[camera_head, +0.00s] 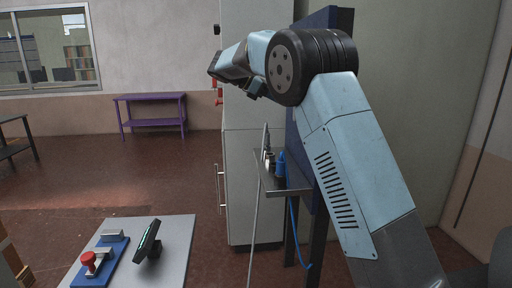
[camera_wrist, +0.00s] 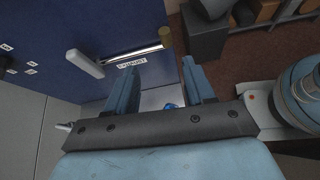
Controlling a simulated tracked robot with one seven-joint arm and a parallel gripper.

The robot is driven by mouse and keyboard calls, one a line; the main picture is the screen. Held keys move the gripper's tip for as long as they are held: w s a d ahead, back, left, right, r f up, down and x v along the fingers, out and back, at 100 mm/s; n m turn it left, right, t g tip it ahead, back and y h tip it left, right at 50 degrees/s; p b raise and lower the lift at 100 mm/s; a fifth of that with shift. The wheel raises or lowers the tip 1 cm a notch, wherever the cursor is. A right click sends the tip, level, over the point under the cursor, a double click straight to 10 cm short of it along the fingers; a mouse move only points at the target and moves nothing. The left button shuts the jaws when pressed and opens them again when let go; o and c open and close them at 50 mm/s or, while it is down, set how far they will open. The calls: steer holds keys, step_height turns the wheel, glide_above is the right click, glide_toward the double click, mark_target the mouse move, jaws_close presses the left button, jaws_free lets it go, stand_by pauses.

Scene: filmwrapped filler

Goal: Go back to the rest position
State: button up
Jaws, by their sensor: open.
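My arm rises from the lower right in the head view and bends at a black joint, with its end pointing left, high above the floor. My gripper shows in the wrist view (camera_wrist: 160,66), with two blue fingers spread apart and nothing between them. Beyond the fingers is a dark blue panel (camera_wrist: 110,25) with an "EXHAUST" label and a lever with a pale grip (camera_wrist: 85,63). A small blue item (camera_wrist: 170,106) shows between the fingers, on or above a grey surface. The fingers cannot be made out clearly in the head view.
The panel's edge (camera_head: 325,20) stands behind my arm. A small shelf (camera_head: 300,191) holds a blue item (camera_head: 281,164); cables hang there. A grey cabinet (camera_head: 252,180) stands beside it. A low table (camera_head: 178,240) holds a red-knobbed device (camera_head: 92,262) and black screen (camera_head: 148,240). Floor is open left.

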steer(key=s+d+m+y, duration=0.7)
steer(key=s+d, duration=0.8)
steer(key=s, duration=0.4)
steer(key=s+f+m+t+y, duration=0.1)
steer(key=s+f+m, duration=0.2)
steer(key=s, duration=0.5)
steer(key=s+d+f+m+t+y, duration=0.1)
steer(key=s+f+m, duration=0.3)
steer(key=s, duration=0.5)
steer(key=s+f+m+t+y, duration=0.2)
steer(key=s+f+m+y, duration=0.1)
steer(key=s, duration=0.6)
steer(key=shift+d+f+m, duration=0.15)
steer(key=shift+f+m, duration=0.5)
steer(key=shift+m, duration=0.05)
